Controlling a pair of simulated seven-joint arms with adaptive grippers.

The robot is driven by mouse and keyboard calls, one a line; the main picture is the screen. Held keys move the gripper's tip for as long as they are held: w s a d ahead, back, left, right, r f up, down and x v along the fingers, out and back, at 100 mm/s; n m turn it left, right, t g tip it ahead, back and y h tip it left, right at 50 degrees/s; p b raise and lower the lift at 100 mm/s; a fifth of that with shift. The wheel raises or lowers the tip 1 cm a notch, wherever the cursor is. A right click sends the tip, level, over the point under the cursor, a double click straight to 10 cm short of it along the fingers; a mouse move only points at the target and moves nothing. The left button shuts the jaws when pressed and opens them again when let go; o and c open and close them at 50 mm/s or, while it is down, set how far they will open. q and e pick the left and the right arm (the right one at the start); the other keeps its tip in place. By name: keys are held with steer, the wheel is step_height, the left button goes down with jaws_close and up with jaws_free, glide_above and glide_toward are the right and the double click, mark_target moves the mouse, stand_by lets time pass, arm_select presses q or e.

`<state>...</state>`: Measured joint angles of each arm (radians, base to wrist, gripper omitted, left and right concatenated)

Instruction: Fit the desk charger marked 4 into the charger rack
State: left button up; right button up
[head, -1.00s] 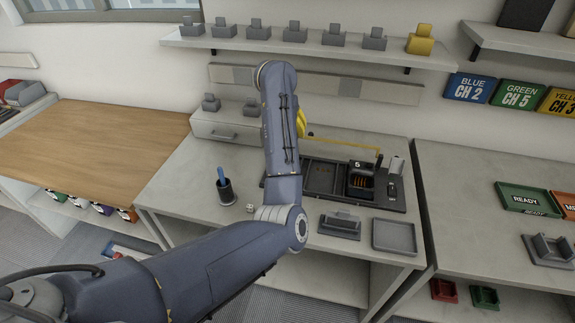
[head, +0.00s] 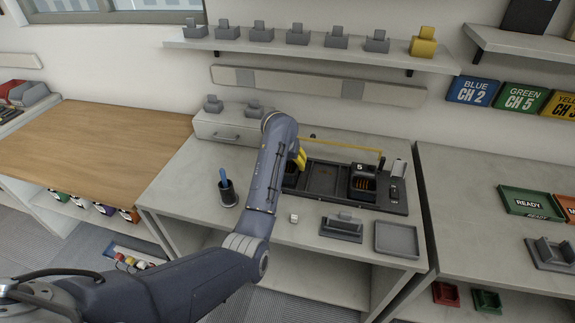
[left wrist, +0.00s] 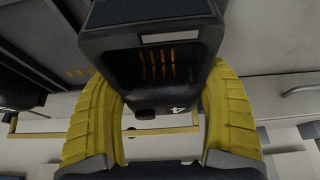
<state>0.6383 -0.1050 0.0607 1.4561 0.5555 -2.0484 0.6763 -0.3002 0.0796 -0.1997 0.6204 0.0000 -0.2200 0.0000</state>
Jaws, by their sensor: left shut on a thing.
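The desk charger marked 4 (left wrist: 155,68) is black with orange contacts in its open pocket, and fills the upper middle of the left wrist view. My left gripper (left wrist: 160,118) has its yellow fingers around both sides of it. In the head view the left gripper (head: 300,158) is over the left end of the dark charger rack (head: 325,178), mostly behind my forearm. The held charger is largely hidden there, so I cannot tell whether it touches the rack. A charger marked 5 (head: 362,182) sits at the rack's right side. My right gripper is out of view.
A yellow bar (head: 340,146) runs along the rack's back. A drawer box (head: 222,128) is behind left. The wooden table at left is clear.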

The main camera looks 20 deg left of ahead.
mark_target(288, 163)
arm_select(q)
steer(key=shift+f, duration=0.7)
steer(key=shift+f, duration=0.1)
steer(key=o, duration=1.4)
steer(key=v, duration=0.6)
steer(key=shift+d, duration=0.1)
steer(key=shift+v, duration=0.85)
